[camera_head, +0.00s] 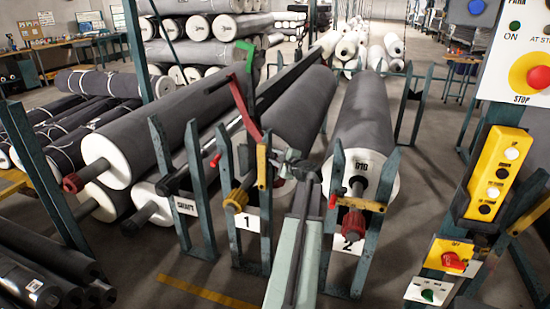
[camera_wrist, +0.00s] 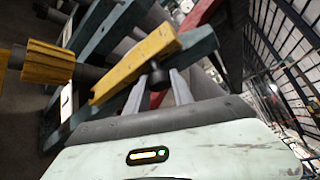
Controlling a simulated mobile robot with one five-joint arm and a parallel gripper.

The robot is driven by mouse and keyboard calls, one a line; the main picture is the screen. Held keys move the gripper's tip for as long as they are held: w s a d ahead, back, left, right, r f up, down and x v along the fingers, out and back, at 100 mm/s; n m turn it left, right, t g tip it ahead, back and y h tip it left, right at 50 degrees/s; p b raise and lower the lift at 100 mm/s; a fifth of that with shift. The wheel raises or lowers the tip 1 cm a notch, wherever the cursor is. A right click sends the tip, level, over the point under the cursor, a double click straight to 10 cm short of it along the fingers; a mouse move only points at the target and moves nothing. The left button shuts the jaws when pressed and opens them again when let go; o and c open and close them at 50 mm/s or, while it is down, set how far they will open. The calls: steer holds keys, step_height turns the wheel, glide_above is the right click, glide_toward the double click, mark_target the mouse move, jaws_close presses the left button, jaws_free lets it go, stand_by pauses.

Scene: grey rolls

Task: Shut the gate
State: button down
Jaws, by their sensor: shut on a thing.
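The gate at stand 1 is a yellow bar (camera_head: 262,167), upright along the right post in the head view. In the wrist view the yellow bar (camera_wrist: 130,68) runs diagonally, with a black knob (camera_wrist: 158,77) on it. My gripper (camera_wrist: 160,88) is shut on that knob, one finger on each side. In the head view my gripper (camera_head: 284,160) is just right of the bar, partly hidden by my arm. A yellow shaft end (camera_head: 236,199) rests between the posts of stand 1; it also shows in the wrist view (camera_wrist: 45,64).
Stand 2 (camera_head: 328,225) is close to the right of my arm; its yellow bar (camera_head: 362,204) lies across its posts. A red arm (camera_head: 244,110) rises behind stand 1. Large grey rolls (camera_head: 292,115) lie behind. A yellow control box (camera_head: 495,175) is at right.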

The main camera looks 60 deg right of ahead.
steer(key=c, duration=1.1)
jaws_free()
steer(key=shift+s, duration=0.15)
steer(key=p+v, duration=0.1)
steer(key=v, duration=0.6)
steer(key=shift+s+a, duration=0.2)
steer(key=shift+s, duration=0.15)
